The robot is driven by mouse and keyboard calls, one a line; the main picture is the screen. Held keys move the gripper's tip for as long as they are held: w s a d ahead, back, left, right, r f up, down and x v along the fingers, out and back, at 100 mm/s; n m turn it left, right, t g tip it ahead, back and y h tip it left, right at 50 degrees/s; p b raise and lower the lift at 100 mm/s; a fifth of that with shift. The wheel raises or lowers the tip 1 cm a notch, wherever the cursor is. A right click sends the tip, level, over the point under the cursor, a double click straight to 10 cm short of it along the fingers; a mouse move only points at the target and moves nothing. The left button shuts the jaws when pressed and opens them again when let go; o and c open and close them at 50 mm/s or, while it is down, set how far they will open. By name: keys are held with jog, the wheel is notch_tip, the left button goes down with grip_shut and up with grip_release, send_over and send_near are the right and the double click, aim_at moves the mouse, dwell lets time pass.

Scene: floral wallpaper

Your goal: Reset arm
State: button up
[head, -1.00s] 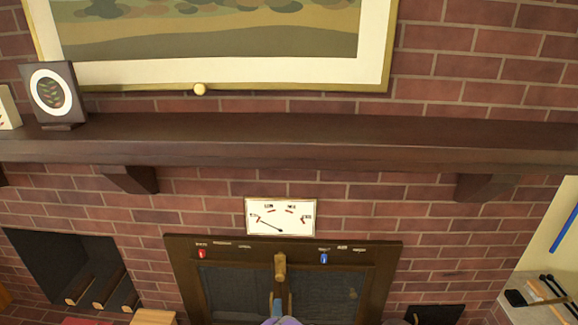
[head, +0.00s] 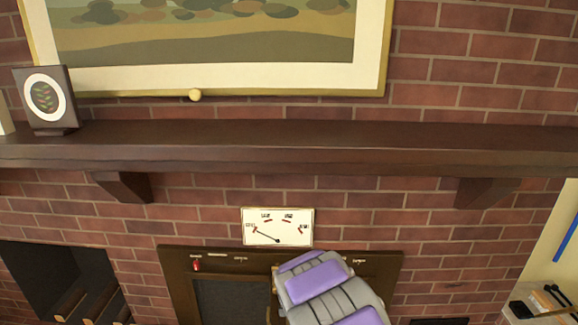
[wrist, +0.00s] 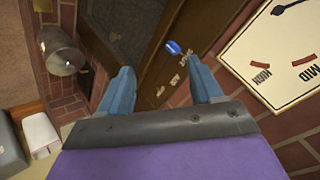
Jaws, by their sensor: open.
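My gripper (wrist: 160,85) is open and empty in the wrist view, its two blue fingers apart in front of the dark wooden frame of the fireplace doors. In the head view my purple and grey arm rises at the bottom centre and covers the right part of the fireplace doors (head: 178,280); the fingers are not visible there. A blue marker (wrist: 173,47) on the frame shows beyond the fingertips. The white dial gauge (head: 278,227) with its needle toward the left hangs above the doors, and also shows at the right of the wrist view (wrist: 275,55).
A dark wooden mantel (head: 300,145) crosses the brick wall above the gauge. A small framed plaque (head: 45,99) stands on its left end. A large picture (head: 215,50) hangs above. A dark opening with logs (head: 70,303) is at lower left.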

jog(key=s+d+r+n+g+b, duration=0.1)
jog(key=s+r+n+g, duration=0.15)
jog(key=s, duration=0.45)
jog(key=s+d+r+n+g+y+b, duration=0.1)
jog(key=s+d+r, duration=0.1)
jog(key=s+r, duration=0.35)
jog(key=s+d+r+n+g+b, duration=0.1)
jog(key=s+r+n+g, duration=0.1)
jog(key=s, duration=0.6)
jog(key=s+d+r+n+g+b, duration=0.1)
jog(key=s+r+n+g, duration=0.1)
jog(key=s, duration=1.2)
jog(key=s+d+r+n+g+b, duration=0.1)
jog(key=s+r+n+g, duration=0.1)
jog(key=s, duration=1.3)
jog(key=shift+d+n+g+y, duration=0.2)
jog(key=shift+n+g+y, duration=0.1)
jog(key=shift+n+g, duration=0.6)
